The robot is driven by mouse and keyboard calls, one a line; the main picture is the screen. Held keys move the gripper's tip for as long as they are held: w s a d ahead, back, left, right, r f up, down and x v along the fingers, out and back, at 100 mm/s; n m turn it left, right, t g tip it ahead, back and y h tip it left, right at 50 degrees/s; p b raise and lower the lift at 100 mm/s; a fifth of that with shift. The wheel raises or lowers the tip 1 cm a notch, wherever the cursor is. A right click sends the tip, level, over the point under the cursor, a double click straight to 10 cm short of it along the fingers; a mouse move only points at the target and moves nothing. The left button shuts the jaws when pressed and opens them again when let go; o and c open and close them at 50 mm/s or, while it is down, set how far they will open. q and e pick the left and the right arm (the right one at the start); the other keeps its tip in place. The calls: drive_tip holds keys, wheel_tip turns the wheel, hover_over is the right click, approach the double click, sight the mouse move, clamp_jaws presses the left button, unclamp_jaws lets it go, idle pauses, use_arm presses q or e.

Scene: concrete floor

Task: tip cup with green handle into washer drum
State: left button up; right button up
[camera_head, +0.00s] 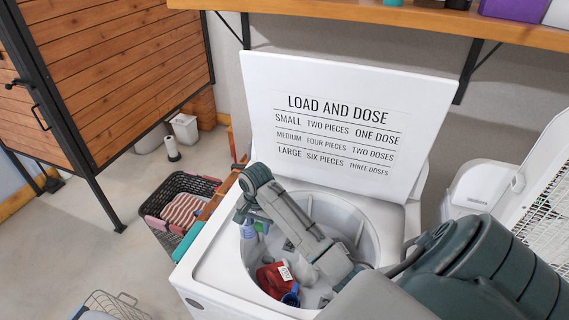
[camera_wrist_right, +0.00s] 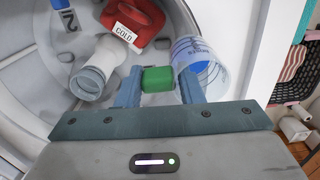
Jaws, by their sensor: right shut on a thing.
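My right gripper (camera_head: 248,216) reaches in over the open white washer (camera_head: 210,268). It is shut on the green handle (camera_wrist_right: 158,79) of a clear cup (camera_wrist_right: 197,62) with blue markings, which sits between and beside the fingertips in the wrist view. In the head view the cup (camera_head: 248,231) is small and partly hidden, above the left side of the drum (camera_head: 352,225). My left gripper is not in view.
The raised lid (camera_head: 340,120) carries dosing text. A basket (camera_head: 178,190) with striped cloth stands left of the washer. A wooden shelf (camera_head: 420,18) runs above.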

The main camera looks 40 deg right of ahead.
drive_tip(key=shift+s+d+f+t+y, duration=0.45)
drive_tip(key=shift+d+f+y, duration=0.25)
drive_tip(key=shift+y, duration=0.1)
drive_tip(key=s+d+f+t+y+b, duration=0.2)
drive_tip(key=d+f+t+y+b, duration=0.1)
drive_tip(key=y+b, duration=0.3)
drive_tip(key=shift+d+f+t+b, duration=0.3)
drive_tip(key=shift+f+t+b, duration=0.15)
drive_tip(key=shift+f, duration=0.35)
